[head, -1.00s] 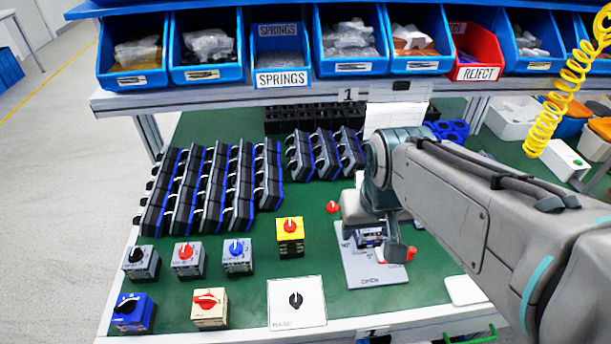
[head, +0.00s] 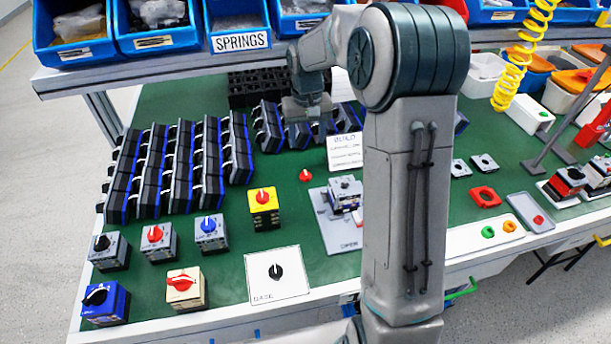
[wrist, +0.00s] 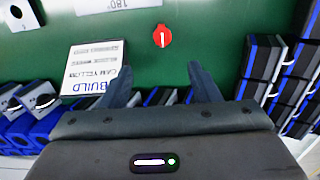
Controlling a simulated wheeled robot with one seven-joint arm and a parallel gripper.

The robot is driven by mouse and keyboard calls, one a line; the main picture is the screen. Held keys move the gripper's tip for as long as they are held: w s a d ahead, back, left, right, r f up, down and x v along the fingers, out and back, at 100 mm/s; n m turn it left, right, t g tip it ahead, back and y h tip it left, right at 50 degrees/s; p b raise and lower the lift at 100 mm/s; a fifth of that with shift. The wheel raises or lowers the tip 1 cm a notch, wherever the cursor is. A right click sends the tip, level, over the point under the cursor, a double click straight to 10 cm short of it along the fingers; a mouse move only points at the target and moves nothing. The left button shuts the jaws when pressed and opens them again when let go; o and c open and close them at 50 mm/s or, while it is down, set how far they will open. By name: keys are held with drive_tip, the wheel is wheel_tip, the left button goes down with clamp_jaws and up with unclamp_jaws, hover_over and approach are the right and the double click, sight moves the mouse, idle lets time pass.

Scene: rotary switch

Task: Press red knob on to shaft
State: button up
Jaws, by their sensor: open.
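A loose red knob (head: 306,175) with a white pointer line lies on the green mat. It also shows in the wrist view (wrist: 162,36), beyond my fingertips and roughly centred between them. My gripper (wrist: 162,75) is open and empty. In the head view its end is above the back of the bench, by the black block rows. A grey switch body (head: 345,190) sits on the grey fixture plate (head: 342,237), right of the knob. My arm hides part of that plate, and I cannot make out the shaft.
A BUILD card (head: 345,150) stands behind the fixture. A yellow switch (head: 264,204) with a red knob is left of the loose knob. Rows of black blocks (head: 180,160) fill the back left. Blue bins (head: 240,25) overhang the rear. Open mat surrounds the loose knob.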

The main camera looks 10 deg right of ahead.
hover_over(306, 172)
drive_tip(key=f, duration=0.7)
drive_tip(key=shift+w+d+f, duration=0.1)
drive_tip(key=shift+w+f, duration=0.15)
drive_tip(key=shift+w, duration=0.05)
drive_tip(key=shift+s+a+f, duration=0.1)
drive_tip(key=shift+s+f, duration=0.1)
drive_tip(key=shift+f, duration=1.1)
drive_tip(key=shift+s+a+f, duration=0.1)
drive_tip(key=shift+s+f, duration=0.05)
drive_tip(key=shift+f, duration=1.15)
drive_tip(key=c, duration=1.1)
